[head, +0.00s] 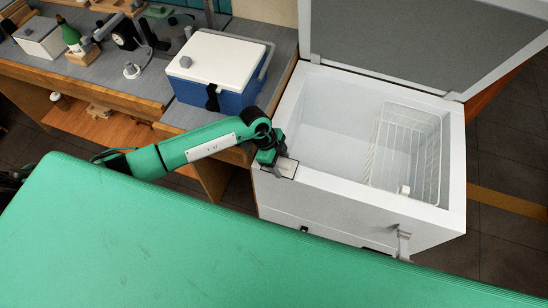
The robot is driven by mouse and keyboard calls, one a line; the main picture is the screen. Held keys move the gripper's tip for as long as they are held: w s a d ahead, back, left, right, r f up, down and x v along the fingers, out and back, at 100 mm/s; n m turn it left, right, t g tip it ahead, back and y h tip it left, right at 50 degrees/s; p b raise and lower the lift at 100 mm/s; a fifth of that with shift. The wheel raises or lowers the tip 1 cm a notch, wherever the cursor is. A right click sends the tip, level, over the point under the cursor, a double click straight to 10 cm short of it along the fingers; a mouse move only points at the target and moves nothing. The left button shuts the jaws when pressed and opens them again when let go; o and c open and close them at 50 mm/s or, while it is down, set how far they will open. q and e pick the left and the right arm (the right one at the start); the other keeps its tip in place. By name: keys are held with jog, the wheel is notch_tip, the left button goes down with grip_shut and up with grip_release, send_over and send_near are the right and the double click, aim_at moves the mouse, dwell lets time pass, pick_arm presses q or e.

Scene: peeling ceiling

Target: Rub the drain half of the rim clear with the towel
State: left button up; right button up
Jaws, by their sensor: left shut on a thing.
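A white chest freezer (350,207) stands open at the right, with a pale rim (372,194) around its top. My left gripper (277,163) is at the front left corner of the rim, pointing down. It is shut on a small pale folded piece that looks like the towel (286,169). The towel is at the rim's corner; whether it presses on the rim is too small to tell. A small dark fitting (304,228) shows on the front wall; I cannot tell if it is the drain. No frost or dirt on the rim can be made out. My right gripper is out of view.
The raised lid (415,42) stands behind the freezer. A wire basket (408,150) hangs in its right half, and a metal latch (403,244) is on the front. A blue and white cooler (218,66) sits on the bench (128,72) at the left, close to my left arm.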

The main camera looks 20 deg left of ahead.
aim_at(290, 165)
pick_arm(q)
jog(key=shift+s+d+f, duration=0.15)
jog(key=shift+d, duration=0.85)
jog(key=shift+d+p, duration=0.4)
jog(key=shift+d, duration=1.6)
